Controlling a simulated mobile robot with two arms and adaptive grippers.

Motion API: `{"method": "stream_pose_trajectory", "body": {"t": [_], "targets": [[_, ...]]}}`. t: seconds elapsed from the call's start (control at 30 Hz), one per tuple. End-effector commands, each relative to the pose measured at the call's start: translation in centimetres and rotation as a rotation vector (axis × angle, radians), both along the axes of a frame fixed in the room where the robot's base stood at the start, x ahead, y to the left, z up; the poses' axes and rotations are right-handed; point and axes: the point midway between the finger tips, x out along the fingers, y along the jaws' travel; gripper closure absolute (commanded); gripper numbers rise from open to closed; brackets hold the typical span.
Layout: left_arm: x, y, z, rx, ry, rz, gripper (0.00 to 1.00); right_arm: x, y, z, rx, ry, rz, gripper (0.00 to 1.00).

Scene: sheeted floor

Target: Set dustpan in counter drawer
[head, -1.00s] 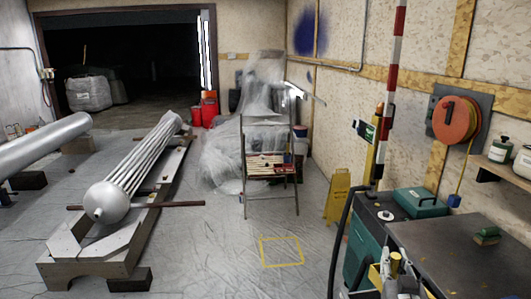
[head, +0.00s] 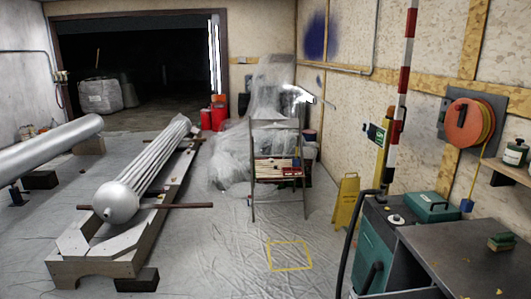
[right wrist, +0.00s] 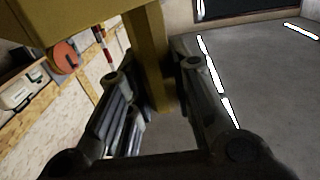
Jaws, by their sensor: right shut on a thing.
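A yellow object, which looks like the dustpan (right wrist: 148,45), fills the upper left of the right wrist view as a broad slab with a narrow bar below it. My right gripper (right wrist: 155,80) is shut on the narrow bar. The head view does not show this gripper or the dustpan. The dark-topped counter (head: 465,245) stands at the lower right of the head view. A pale edge (head: 405,293) shows at its lower left, and I cannot tell whether it is a drawer. My left gripper is not in view.
A green cabinet (head: 371,248) with a green case (head: 431,207) on top stands beside the counter. The middle floor is clear.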

Motion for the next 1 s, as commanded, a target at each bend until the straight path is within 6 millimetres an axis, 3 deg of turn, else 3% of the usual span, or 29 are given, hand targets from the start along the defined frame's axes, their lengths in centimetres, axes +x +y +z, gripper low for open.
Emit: {"method": "stream_pose_trajectory", "body": {"t": [0.1, 0.3, 1.0], "targets": [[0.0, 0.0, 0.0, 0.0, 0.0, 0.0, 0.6, -1.8, -0.1, -0.6, -0.002, 0.004, -0.004, 1.0], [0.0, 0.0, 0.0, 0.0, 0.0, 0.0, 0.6, -3.1, -0.1, -0.8, -0.009, 0.001, -0.002, 1.0], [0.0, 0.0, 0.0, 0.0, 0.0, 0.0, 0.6, -3.2, -0.1, -0.8, -0.009, 0.0, -0.003, 1.0]]}}
